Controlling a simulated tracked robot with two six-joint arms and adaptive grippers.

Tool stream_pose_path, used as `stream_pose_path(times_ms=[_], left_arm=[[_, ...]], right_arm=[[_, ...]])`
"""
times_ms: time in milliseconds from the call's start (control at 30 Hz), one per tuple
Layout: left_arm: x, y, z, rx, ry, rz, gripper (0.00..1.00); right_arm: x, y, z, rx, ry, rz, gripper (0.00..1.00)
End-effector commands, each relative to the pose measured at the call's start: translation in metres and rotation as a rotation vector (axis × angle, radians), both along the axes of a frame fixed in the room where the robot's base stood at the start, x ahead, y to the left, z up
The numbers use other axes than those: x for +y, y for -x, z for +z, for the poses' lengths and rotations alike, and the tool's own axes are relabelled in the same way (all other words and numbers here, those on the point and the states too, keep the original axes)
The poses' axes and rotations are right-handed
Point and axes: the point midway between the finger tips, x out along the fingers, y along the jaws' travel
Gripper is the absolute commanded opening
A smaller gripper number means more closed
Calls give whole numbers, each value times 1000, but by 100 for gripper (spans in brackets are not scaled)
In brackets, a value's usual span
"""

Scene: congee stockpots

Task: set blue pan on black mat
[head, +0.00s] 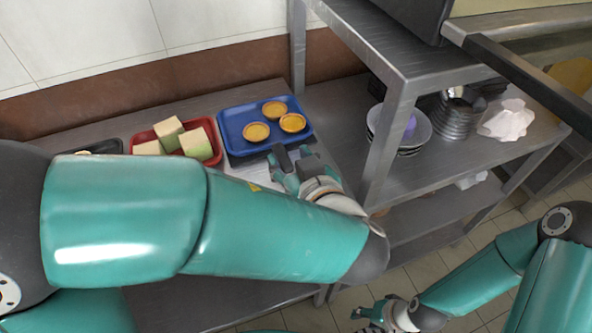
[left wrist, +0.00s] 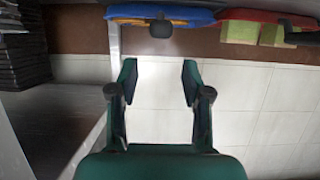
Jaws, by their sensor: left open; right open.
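The blue pan (head: 230,126) is a rectangular tray with several yellow tarts in it. It lies on the steel counter in the head view, and its edge shows at the top of the left wrist view (left wrist: 185,14). My left gripper (head: 292,160) is open at the near edge of the pan; contact cannot be told. Its spread fingers (left wrist: 158,84) hold nothing in the left wrist view. My right gripper (head: 372,314) is open, low at the bottom, away from the counter. A black flat item (head: 106,146) shows partly behind my left arm; whether it is the mat is unclear.
A red tray (head: 140,136) with pale green blocks stands left of the pan. A metal shelf post (head: 388,140) rises right of my left gripper. Stacked bowls (head: 400,130) stand on the shelf beyond. My left arm hides much of the counter.

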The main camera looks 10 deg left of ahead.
Motion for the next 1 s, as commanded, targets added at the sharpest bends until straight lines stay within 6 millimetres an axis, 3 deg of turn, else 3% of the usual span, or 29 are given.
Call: stream_pose_path(times_ms=[100, 300, 1000], left_arm=[[-12, 16, 7, -2, 2, -4, 49], [-19, 28, 14, 0, 2, -1, 49], [-21, 29, 15, 0, 0, -2, 49]], right_arm=[[0, 0, -5, 0, 0, 0, 46], [0, 0, -6, 0, 0, 0, 46], [0, 0, -6, -1, 0, 0, 46]])
